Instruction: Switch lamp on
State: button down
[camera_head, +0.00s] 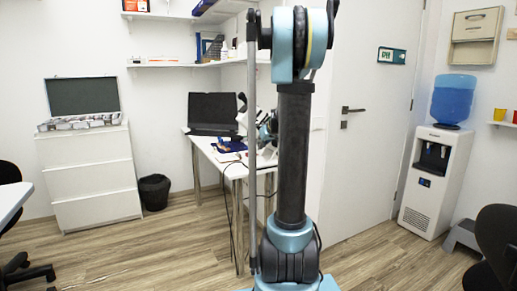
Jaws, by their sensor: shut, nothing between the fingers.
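No lamp can be made out for certain. A black and white device (243,118) stands on the white desk (207,148), partly hidden behind my arm; I cannot tell what it is. No lamp switch can be made out. My arm rises through the middle of the picture and runs out at the top edge. My gripper cannot be seen.
An open laptop (212,108) stands at the desk's back. A white drawer cabinet (92,178) and black bin (154,191) stand left. A door (362,120), water dispenser (436,170) and dark chair (497,240) are right.

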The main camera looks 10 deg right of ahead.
jog(key=shift+s, duration=0.15)
jog(key=s+a+f+g, duration=0.1)
jog(key=s+a+f, duration=0.1)
jog(key=s, duration=0.6)
jog(key=s+a+f+m+g, duration=0.1)
jog(key=s+a+g, duration=0.15)
jog(key=s, duration=0.55)
jog(key=s+a+f, duration=0.2)
jog(key=s+a, duration=0.1)
jog(key=s, duration=0.5)
jog(key=s+f+g+h, duration=0.1)
jog(key=s+f, duration=0.2)
jog(key=s, duration=0.4)
jog(key=s+f+m+g+h, duration=0.1)
jog(key=s+f, duration=0.3)
jog(key=s, duration=0.4)
jog(key=s+d+f+m+g, duration=0.1)
jog(key=s+f+g, duration=0.1)
jog(key=s+f, duration=0.2)
jog(key=s, duration=0.3)
jog(key=shift+s+h, duration=0.25)
jog(key=shift+h, duration=0.15)
